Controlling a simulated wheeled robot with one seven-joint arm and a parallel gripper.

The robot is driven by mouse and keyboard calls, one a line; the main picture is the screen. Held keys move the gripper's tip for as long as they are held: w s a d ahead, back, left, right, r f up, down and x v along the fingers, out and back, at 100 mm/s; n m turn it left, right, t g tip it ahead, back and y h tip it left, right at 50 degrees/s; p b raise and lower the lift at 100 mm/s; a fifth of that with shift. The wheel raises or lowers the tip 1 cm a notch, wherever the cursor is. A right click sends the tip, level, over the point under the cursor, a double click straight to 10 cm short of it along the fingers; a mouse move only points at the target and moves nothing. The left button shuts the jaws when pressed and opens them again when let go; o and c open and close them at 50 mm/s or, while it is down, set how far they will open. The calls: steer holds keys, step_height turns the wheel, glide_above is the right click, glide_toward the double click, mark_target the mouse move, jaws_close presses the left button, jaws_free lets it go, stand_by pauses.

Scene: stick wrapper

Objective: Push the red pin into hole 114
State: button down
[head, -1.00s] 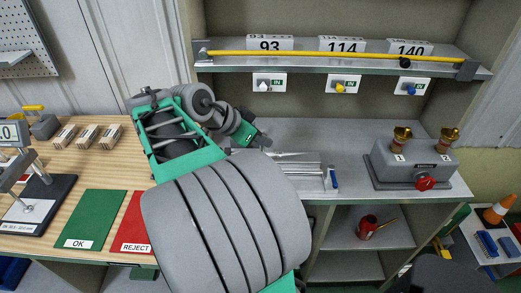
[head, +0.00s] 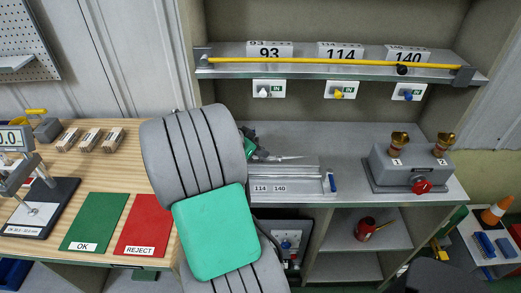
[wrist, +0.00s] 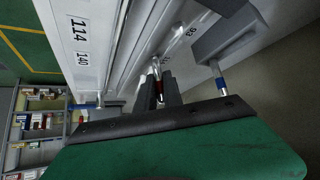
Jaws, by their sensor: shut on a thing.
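My gripper (wrist: 158,92) is shut on the red pin (wrist: 159,86), a slim metallic pin with a red band, upright between the dark fingers in the wrist view. The fingers are close beside a grey metal tray or rack (wrist: 125,40) with labels 114 (wrist: 79,32) and 140 (wrist: 82,57). This rack also shows in the head view (head: 310,189), on the worktop. I cannot make out hole 114 itself, nor whether the pin touches the rack.
A blue-banded pin (wrist: 220,83) stands right of my gripper. In the head view, a 114 sign (head: 341,53) is on the upper shelf, above a yellow knob (head: 341,91); a yellow rod (head: 360,62) crosses there. A grey box (head: 408,168) stands to the right.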

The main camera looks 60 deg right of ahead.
steer(key=c, duration=1.5)
jaws_free()
steer(key=shift+f, duration=0.1)
steer(key=shift+r, duration=0.35)
steer(key=v, duration=1.2)
steer(key=w+a+f+n+t+y, duration=0.1)
steer(key=w+a+n+t, duration=0.3)
steer(key=a, duration=0.3)
steer(key=w+a+f+n+t+y, duration=0.1)
steer(key=w+a+n, duration=0.4)
steer(key=a+n, duration=0.1)
steer(key=s+a+f+n+y, duration=0.1)
steer(key=a+n+y, duration=0.1)
steer(key=a+n, duration=0.2)
steer(key=s+a+f+n+t+y, duration=0.1)
steer(key=a+n, duration=0.4)
steer(key=a, duration=0.6)
steer(key=s+a+f+n+t+y, duration=0.1)
steer(key=a+n+y, duration=0.2)
steer(key=a, duration=0.5)
steer(key=shift+a+f+n, duration=0.1)
steer(key=shift+a+n, duration=0.1)
steer(key=shift+n, duration=0.6)
